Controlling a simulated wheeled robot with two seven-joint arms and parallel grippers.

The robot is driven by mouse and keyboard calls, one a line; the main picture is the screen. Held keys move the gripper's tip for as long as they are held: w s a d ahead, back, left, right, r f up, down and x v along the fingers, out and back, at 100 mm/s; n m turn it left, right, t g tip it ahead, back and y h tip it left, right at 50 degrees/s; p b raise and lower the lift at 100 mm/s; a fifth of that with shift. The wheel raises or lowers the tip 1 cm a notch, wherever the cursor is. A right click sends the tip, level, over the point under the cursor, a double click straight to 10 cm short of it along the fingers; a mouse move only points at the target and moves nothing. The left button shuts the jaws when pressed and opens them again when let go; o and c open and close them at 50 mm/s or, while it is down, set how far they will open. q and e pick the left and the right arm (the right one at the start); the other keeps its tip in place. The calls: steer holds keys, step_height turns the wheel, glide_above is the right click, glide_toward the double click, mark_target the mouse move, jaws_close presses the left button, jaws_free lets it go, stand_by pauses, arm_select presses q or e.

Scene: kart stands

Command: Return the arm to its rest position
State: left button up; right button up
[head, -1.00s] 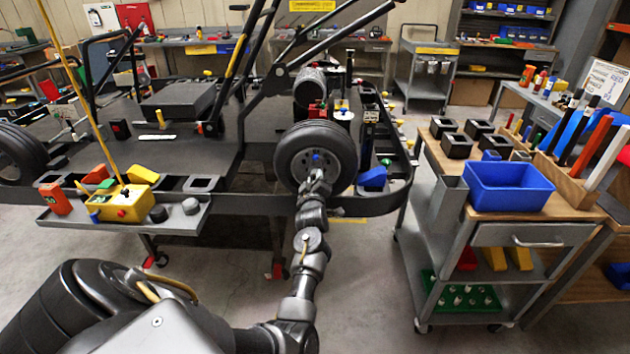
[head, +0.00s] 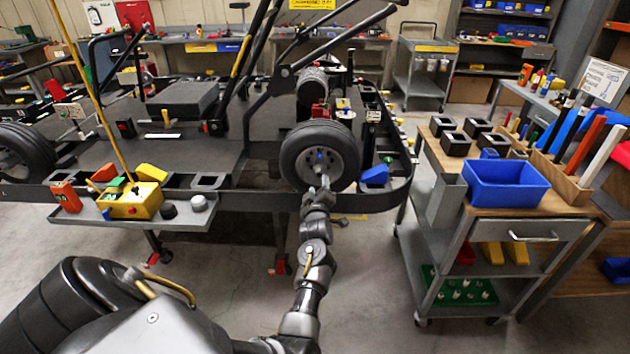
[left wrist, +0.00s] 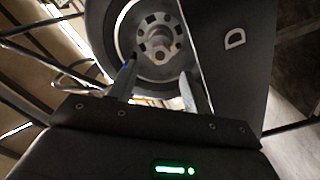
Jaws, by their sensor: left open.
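My left arm reaches forward from the bottom of the head view. My left gripper (head: 322,184) is in front of the lower part of the kart's front wheel (head: 319,156), just below its blue hub centre. In the left wrist view the left gripper (left wrist: 157,82) is open, its two fingers apart with nothing between them. The wheel's hub (left wrist: 158,38) shows beyond the fingertips, with a visible gap. My right gripper is not in view.
The kart frame (head: 385,200) spans the middle, with a grey side tray (head: 185,217) holding a yellow box (head: 133,203). A grey cart with a blue bin (head: 503,184) stands at the right. Open floor (head: 370,270) lies between my arm and that cart.

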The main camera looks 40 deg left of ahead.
arm_select(q)
steer(key=shift+s+d+f, duration=0.1)
steer(key=shift+s+d, duration=0.4)
steer(key=shift+d, duration=0.15)
